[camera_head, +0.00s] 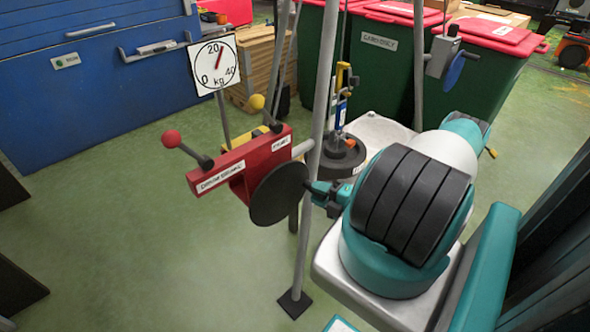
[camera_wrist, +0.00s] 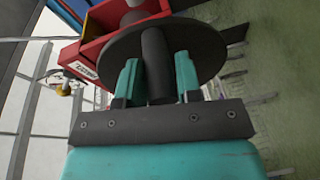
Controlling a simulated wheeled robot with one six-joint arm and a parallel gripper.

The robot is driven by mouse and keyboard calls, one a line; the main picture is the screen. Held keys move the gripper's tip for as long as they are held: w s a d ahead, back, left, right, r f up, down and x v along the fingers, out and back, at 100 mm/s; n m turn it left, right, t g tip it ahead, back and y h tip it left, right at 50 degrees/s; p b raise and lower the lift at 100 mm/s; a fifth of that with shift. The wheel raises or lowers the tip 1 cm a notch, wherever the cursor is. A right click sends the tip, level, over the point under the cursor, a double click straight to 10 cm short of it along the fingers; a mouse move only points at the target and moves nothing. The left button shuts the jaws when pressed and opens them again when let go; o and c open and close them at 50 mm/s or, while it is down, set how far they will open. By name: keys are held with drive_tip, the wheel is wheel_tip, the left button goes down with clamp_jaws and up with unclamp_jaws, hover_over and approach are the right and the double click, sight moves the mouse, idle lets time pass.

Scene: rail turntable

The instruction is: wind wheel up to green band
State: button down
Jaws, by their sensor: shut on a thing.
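The wheel is a dark round disc (camera_head: 275,198) on the side of a red winch housing (camera_head: 240,165) that is fixed to a grey post. The wheel fills the upper middle of the wrist view (camera_wrist: 205,45). A dark cylindrical handle (camera_wrist: 157,65) sticks out from its face. My gripper (camera_head: 318,190) is at the wheel's right side, its teal fingers shut on both sides of the handle. A white dial (camera_head: 214,64) marked 0, 20, 40 kg stands behind, its red needle near 20. I cannot make out a green band.
A lever with a red knob (camera_head: 171,139) sticks out left of the winch, and a yellow knob (camera_head: 257,101) stands above it. Grey poles (camera_head: 318,110) rise close by. Dark round weights (camera_head: 341,158) stand behind. Blue drawers (camera_head: 90,85) and green bins (camera_head: 385,65) line the back.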

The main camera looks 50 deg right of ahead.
drive_tip(key=shift+f, duration=0.2)
drive_tip(key=shift+a+f+m+b, duration=0.1)
drive_tip(key=shift+f+m+b, duration=0.25)
drive_tip(key=shift+b, duration=0.3)
drive_tip(key=b, duration=0.1)
drive_tip(key=f+m+b, duration=0.1)
drive_tip(key=b, duration=0.1)
drive_tip(key=shift+a+f+m, duration=0.15)
drive_tip(key=shift+a+m, duration=0.1)
drive_tip(key=shift+f+b, duration=0.1)
drive_tip(key=shift+b, duration=0.45)
drive_tip(key=m+b, duration=0.1)
drive_tip(key=b, duration=0.6)
drive_tip(key=shift+f+t, duration=0.3)
drive_tip(key=shift+a+b, duration=0.1)
drive_tip(key=shift+b, duration=0.85)
